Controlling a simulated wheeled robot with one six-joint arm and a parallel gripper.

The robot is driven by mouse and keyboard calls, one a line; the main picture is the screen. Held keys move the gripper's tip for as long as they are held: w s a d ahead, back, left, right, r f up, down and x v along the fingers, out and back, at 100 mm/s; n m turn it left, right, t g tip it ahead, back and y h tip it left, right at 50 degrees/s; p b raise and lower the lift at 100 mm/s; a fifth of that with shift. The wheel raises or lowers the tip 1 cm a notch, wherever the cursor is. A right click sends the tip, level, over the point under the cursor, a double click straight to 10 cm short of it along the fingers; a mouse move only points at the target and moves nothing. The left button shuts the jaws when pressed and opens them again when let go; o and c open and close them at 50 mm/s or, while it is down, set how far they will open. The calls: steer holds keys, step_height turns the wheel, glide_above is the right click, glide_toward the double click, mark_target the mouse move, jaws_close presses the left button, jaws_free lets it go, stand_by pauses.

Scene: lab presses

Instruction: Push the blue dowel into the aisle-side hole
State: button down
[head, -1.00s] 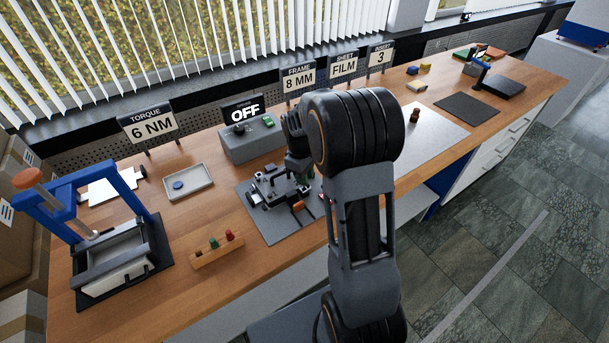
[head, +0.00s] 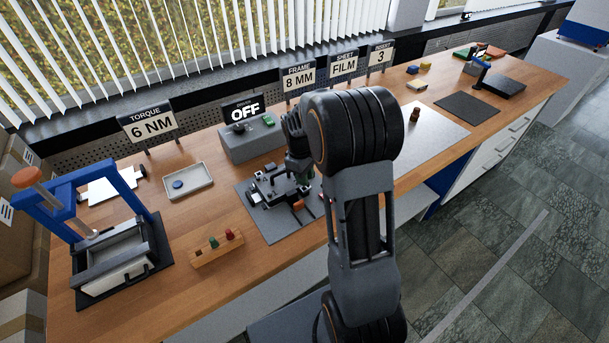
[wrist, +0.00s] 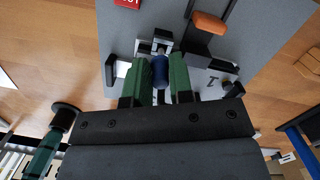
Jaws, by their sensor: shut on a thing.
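My gripper (wrist: 160,80) has its green fingers shut on the blue dowel (wrist: 160,69) in the wrist view. The dowel's rounded end shows between the fingertips. It sits against the dark metal fixture (wrist: 166,46), and I cannot tell how deep it is in a hole. The aisle-side hole itself is hidden. In the head view my gripper (head: 299,165) points down over the fixture (head: 276,187) on its grey plate, and the dowel is hidden there.
An orange-handled lever (wrist: 210,22) stands close to my fingers. A wooden block (head: 217,248) with green and red pegs is left of the plate. A blue-framed press (head: 85,200) and a shallow tray (head: 188,181) are farther left. A box with an OFF display (head: 243,113) stands behind.

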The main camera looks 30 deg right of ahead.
steer(key=shift+f+b, duration=0.6)
steer(key=shift+f, duration=0.4)
steer(key=c, duration=0.9)
jaws_free()
steer(key=shift+w+r, duration=0.15)
steer(key=shift+r, duration=0.45)
steer(key=r, duration=0.8)
steer(key=w+a+r, duration=0.1)
steer(key=r, duration=0.3)
steer(key=shift+r, duration=0.3)
